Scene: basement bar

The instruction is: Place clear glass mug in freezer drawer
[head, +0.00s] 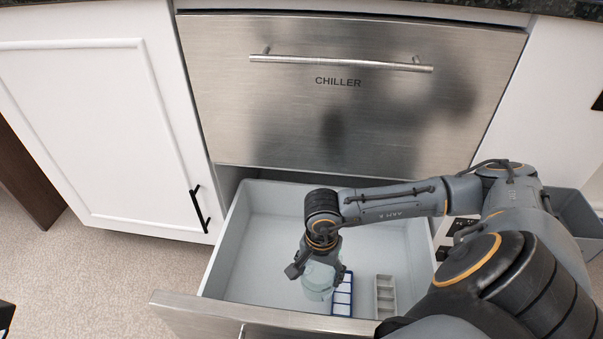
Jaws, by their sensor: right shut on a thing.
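The clear glass mug (318,283) is inside the open lower drawer (212,262), near its front wall, and looks upright. My right gripper (315,268) reaches down into the drawer from above and is shut on the mug's upper part. The gripper hides part of the mug, and I cannot tell whether the mug's base touches the drawer floor. The drawer is pulled out below a shut steel drawer marked CHILLER (340,115). My left gripper is not in view.
A blue and white ice tray (343,296) lies just right of the mug, and a grey tray (386,296) lies further right. The drawer's left and back floor is clear. A white cabinet (100,130) stands at left. A grey bin (577,222) is at right, behind my arm.

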